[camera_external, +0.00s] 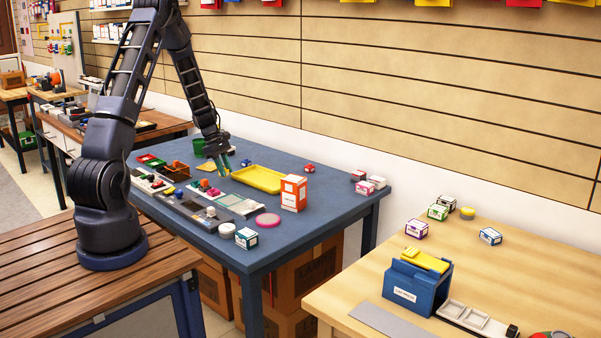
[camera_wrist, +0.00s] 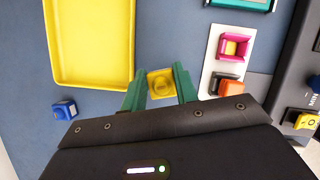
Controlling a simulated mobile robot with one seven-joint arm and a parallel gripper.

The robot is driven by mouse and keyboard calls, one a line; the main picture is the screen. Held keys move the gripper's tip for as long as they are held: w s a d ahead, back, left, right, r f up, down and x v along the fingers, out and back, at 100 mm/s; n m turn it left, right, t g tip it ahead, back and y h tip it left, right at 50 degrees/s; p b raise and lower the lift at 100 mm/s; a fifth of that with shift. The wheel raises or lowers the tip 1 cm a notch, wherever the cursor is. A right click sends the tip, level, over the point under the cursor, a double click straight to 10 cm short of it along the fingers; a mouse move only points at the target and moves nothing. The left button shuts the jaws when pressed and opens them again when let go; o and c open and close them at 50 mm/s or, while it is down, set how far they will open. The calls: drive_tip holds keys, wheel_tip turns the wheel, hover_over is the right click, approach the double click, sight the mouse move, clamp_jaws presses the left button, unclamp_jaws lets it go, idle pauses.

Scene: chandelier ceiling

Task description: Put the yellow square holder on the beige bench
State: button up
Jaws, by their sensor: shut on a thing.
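The yellow square holder (camera_wrist: 161,84), with a round raised middle, is between the green fingertips of my gripper (camera_wrist: 160,87) in the wrist view. My gripper is shut on it, a finger at each side. In the external view my gripper (camera_external: 222,169) points down low over the blue table (camera_external: 320,195), beside the yellow tray (camera_external: 259,179). I cannot tell whether the holder touches the table. The beige bench (camera_external: 540,275) stands at the front right of the external view, apart from the blue table.
On the bench are a blue holder box (camera_external: 405,292), a grey plate (camera_external: 388,322), and several small boxes at the back. Its middle right is clear. An orange-and-white box (camera_external: 294,193) stands upright on the blue table. A gap separates table and bench.

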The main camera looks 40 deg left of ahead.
wheel_tip(320, 180, up, 15)
drive_tip(key=w+d+f+m+g+y, duration=0.1)
drive_tip(key=w+d+f+m+g, duration=0.1)
drive_tip(key=d+m, duration=0.5)
drive_tip(key=w+d+f+m+g+y, duration=0.1)
drive_tip(key=w+d+f+m+g, duration=0.1)
drive_tip(key=d+m, duration=0.5)
drive_tip(key=w+d+f+m+g+y, duration=0.2)
drive_tip(key=w+d+f+m, duration=0.2)
drive_tip(key=d+f+m, duration=0.2)
drive_tip(key=shift+w+d+m, duration=0.3)
drive_tip(key=shift+d+m, duration=0.5)
drive_tip(key=shift+d, duration=0.05)
drive_tip(key=s+a+r+n+t+h, duration=0.1)
drive_tip(key=s+a+r+n+t, duration=0.1)
drive_tip(key=s+a+r+n, duration=0.5)
drive_tip(key=s+a+n+t+h, duration=0.15)
drive_tip(key=a+n, duration=0.35)
drive_tip(key=a, duration=0.6)
drive_tip(key=s+a+r+n+t+h, duration=0.1)
drive_tip(key=s+a+r+n+h, duration=0.2)
drive_tip(key=a+n, duration=0.45)
drive_tip(key=shift+m+y, duration=0.65)
drive_tip(key=shift+m, duration=0.1)
drive_tip(key=f, duration=0.6)
drive_tip(key=a+f, duration=0.1)
drive_tip(key=f, duration=1.1)
drive_tip(key=shift+a, duration=0.3)
drive_tip(key=shift+f, duration=0.2)
